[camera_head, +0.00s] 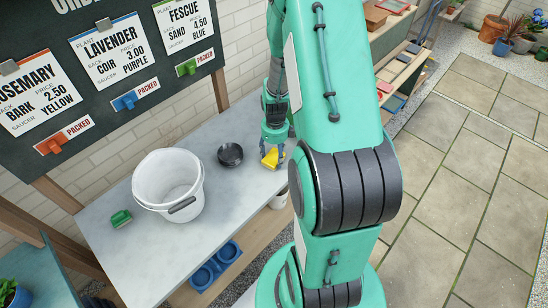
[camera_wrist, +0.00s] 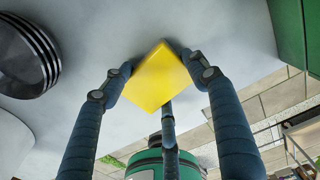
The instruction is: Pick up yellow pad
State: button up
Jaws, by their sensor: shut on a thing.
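The yellow pad (camera_head: 270,158) is at the right end of the grey table, between the fingers of my gripper (camera_head: 273,153). In the wrist view the yellow pad (camera_wrist: 157,78) shows as a flat, tilted square in the middle. The fingers of my gripper (camera_wrist: 160,82) close on it from both sides, with a third finger below it. I cannot tell whether the pad touches the tabletop or is just above it.
A green brush-like item (camera_head: 121,218) lies at the table's left. A sign board (camera_head: 95,75) stands behind the table.

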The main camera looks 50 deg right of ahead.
aim_at(275, 156)
jog(key=shift+r+p, duration=0.3)
jog(key=shift+r, duration=0.5)
notch_tip(275, 156, up, 2)
jog(key=shift+r+p, duration=0.2)
jog(key=shift+p, duration=0.2)
jog(key=s+a+r+p, duration=0.1)
jog(key=s+a+p, duration=0.1)
jog(key=s+a, duration=0.7)
jog(key=s, duration=0.4)
jog(key=shift+a, duration=0.15)
